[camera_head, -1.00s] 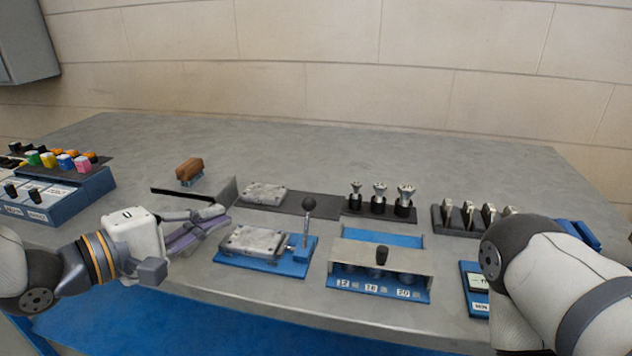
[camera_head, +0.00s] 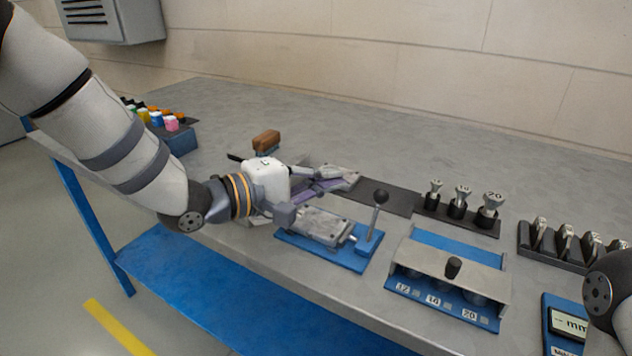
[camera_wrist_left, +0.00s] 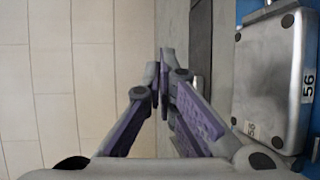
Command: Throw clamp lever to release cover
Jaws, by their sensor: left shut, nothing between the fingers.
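The clamp lever (camera_head: 376,215) stands upright with a black ball knob at the right end of a blue base (camera_head: 352,260). The grey metal cover (camera_head: 322,226) lies on that base, left of the lever. My left gripper (camera_head: 345,178) is shut and empty. In the head view its fingers appear just behind the cover, to the left of the lever and apart from it. The wrist view shows the fingertips (camera_wrist_left: 161,70) together, with a grey metal block (camera_wrist_left: 268,80) marked 56 to the right. The lever cannot be made out there. My right gripper is out of view.
A blue-based holder (camera_head: 450,265) with a black knob and number labels stands right of the clamp. Silver-topped pieces (camera_head: 460,200) stand in a dark rack behind. A brown-handled item (camera_head: 266,141) is behind my left gripper.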

